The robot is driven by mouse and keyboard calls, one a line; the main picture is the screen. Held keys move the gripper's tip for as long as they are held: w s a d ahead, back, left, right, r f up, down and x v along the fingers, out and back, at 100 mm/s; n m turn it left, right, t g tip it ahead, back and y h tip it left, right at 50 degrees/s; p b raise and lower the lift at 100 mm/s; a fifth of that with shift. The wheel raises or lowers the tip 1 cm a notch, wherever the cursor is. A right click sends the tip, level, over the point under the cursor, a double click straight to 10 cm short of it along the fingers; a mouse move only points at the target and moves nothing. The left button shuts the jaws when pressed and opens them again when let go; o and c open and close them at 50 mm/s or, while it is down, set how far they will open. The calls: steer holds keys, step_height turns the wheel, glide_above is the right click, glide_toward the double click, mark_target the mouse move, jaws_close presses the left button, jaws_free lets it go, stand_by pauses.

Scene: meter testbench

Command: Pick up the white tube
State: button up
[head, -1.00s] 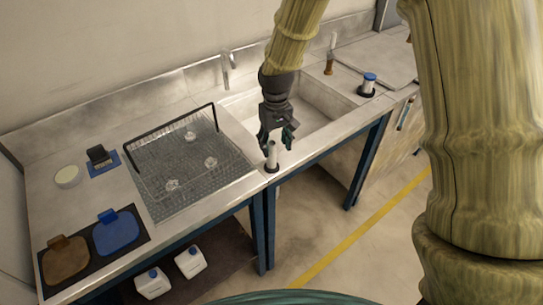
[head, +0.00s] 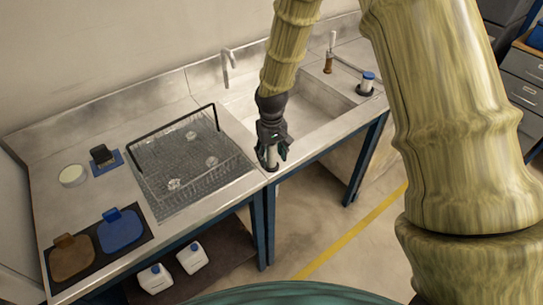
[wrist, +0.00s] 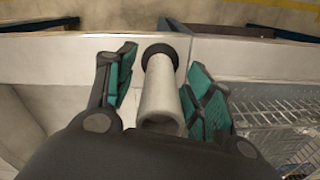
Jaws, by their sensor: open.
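The white tube (wrist: 160,92) stands in a dark round base at the front edge of the bench, between the wire basket and the sink. In the head view the tube (head: 271,157) is partly covered by my gripper (head: 273,153). In the wrist view my gripper (wrist: 160,88) is open, with one teal-padded finger on each side of the tube. Gaps show between the pads and the tube. The tube's near end lies close to the palm.
A wire basket (head: 150,183) with several clear glass pieces stands left of the tube. The sink (head: 300,112) lies behind and right. Blue and brown paddles (head: 120,230) lie at the front left.

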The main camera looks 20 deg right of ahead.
jaws_close()
steer(key=shift+r, duration=0.1)
